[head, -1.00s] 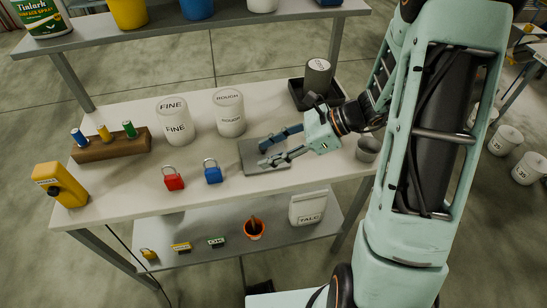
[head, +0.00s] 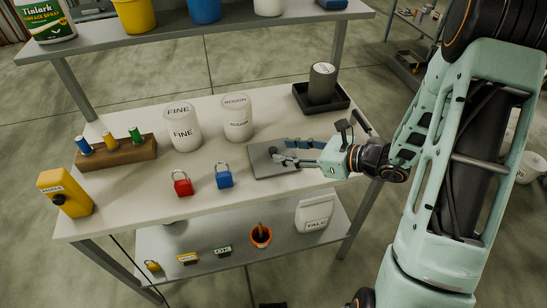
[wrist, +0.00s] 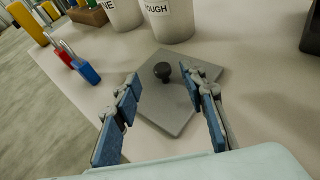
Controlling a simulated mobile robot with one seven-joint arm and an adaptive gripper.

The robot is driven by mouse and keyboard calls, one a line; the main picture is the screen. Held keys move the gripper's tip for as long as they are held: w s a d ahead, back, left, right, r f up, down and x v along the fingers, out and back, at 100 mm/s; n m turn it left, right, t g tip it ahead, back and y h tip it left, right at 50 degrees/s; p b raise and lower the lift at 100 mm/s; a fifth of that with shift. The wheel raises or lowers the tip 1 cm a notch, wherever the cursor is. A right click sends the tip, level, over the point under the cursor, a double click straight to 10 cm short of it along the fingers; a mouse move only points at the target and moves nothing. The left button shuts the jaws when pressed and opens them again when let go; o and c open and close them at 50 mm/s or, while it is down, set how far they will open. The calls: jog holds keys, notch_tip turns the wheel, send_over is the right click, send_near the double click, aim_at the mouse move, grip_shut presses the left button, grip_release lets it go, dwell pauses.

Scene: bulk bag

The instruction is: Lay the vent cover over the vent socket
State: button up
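My gripper (head: 279,152) is open and empty, coming in low from the right over the plate. I cannot tell the exact gap to the knob. I cannot make out a vent socket in either view.
Blue padlock (head: 224,175) and red padlock (head: 182,184) stand left of the plate. White FINE (head: 184,130) and ROUGH (head: 238,120) containers stand behind. A black tray (head: 340,101) holds a dark cylinder (head: 322,82) at the back right. An upper shelf (head: 200,35) overhangs the back.

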aim_at(274, 149)
jog(key=shift+x, duration=2.8)
jog(key=shift+w, duration=0.1)
jog(key=shift+c, duration=0.7)
grip_shut()
